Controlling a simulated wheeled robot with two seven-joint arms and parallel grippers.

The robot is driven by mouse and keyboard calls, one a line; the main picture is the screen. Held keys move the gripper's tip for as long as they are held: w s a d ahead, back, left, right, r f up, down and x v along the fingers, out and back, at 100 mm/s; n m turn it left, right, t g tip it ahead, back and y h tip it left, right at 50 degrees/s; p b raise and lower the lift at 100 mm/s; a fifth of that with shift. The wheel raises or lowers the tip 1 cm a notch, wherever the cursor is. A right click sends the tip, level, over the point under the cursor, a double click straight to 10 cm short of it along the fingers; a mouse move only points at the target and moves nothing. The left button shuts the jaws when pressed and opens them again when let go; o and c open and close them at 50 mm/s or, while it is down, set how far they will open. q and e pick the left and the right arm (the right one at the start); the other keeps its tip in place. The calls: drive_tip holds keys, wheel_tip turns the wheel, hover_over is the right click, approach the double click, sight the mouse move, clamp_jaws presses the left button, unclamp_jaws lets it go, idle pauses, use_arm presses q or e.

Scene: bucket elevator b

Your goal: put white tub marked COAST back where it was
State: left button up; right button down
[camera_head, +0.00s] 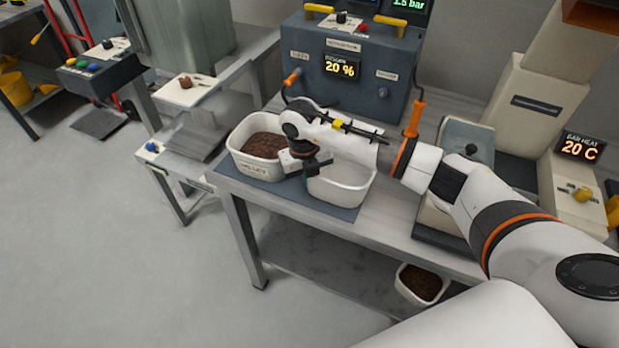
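No COAST marking can be read. A white tub (259,170) with brown granular contents stands on the left of a dark mat on the table; its small front label seems to read VALLEY. A second white tub (341,194) stands to its right on the mat, with no contents visible; my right arm hides much of it. A third white tub (426,298) with brown contents is on the lower shelf, its marking not visible. My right gripper (303,168) points down between the two upper tubs, at the left rim of the second one. Whether its fingers grip the rim is unclear. My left gripper is out of view.
The dark mat (315,215) lies at the table's front left. A blue-grey control box (345,75) reading 20 % stands behind the tubs. A beige machine with a 20 C display (581,148) stands at the right. The floor at the left is clear.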

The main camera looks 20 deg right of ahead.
drive_tip(key=shift+f, duration=0.2)
drive_tip(key=shift+f, duration=0.15)
drive_tip(key=c, duration=1.7)
unclamp_jaws()
drive_tip(key=r, duration=0.4)
drive_tip(key=r+b, duration=0.1)
drive_tip(key=r, duration=0.3)
drive_tip(key=a+r+b, duration=0.1)
drive_tip(key=r, duration=0.3)
drive_tip(key=shift+a+r, duration=0.1)
drive_tip(key=shift+r, duration=0.05)
